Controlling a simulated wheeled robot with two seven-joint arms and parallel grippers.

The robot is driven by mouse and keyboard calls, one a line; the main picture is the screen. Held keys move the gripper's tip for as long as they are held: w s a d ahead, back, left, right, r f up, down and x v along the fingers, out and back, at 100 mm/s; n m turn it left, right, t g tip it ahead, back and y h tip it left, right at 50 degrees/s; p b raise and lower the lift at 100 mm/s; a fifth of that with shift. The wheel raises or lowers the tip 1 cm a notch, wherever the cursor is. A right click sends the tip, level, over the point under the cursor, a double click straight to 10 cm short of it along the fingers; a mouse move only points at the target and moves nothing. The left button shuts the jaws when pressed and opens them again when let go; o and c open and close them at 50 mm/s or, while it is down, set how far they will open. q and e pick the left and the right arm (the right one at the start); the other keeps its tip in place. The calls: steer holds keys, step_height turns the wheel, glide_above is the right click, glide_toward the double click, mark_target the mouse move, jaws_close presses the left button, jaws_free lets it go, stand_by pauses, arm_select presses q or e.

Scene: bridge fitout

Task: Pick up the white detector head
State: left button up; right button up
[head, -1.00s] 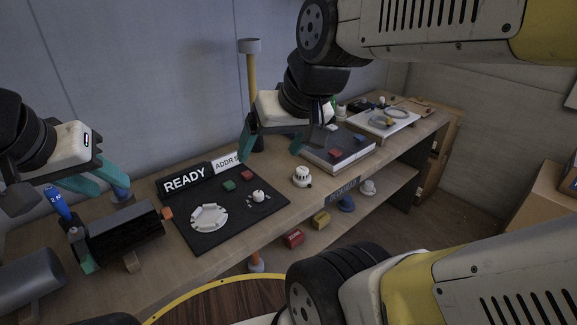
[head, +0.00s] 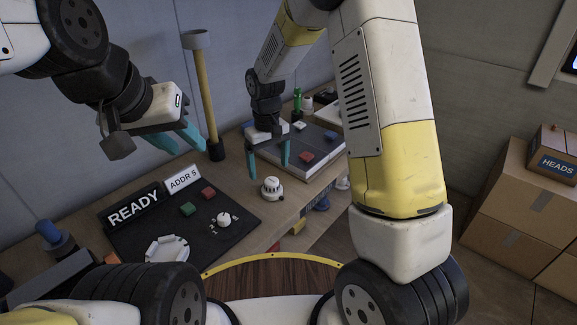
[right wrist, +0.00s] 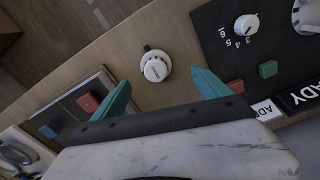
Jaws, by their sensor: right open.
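The white detector head (head: 271,188) stands upright on the wooden bench, just right of the black READY mat. In the right wrist view the detector head (right wrist: 156,66) lies ahead of and between the two teal fingers, not touching them. My right gripper (head: 268,166) is open and empty, its fingers above and behind the detector head; it also shows in the right wrist view (right wrist: 166,92). My left gripper (head: 182,139) hangs over the back of the bench left of the yellow post. Its teal fingers overlap in view, so its opening is unclear.
The black mat (head: 150,232) holds a white ring base (head: 167,250), a dial (head: 224,219), a green block (head: 187,209) and a red block (head: 208,193). A grey-topped yellow post (head: 204,100) stands behind. A grey panel (head: 318,138) lies to the right. Cardboard boxes (head: 497,200) stand far right.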

mark_target(271, 180)
steer(key=shift+w+d+f, duration=0.1)
steer(key=shift+w+f, duration=0.05)
steer(key=shift+f, duration=0.3)
steer(key=shift+w+d+f, duration=0.1)
steer(key=shift+w+f, duration=0.05)
steer(key=shift+f, duration=0.3)
steer(key=f, duration=0.7)
steer(key=shift+w+d, duration=0.1)
steer(key=shift+w, duration=0.15)
steer(key=c, duration=1.6)
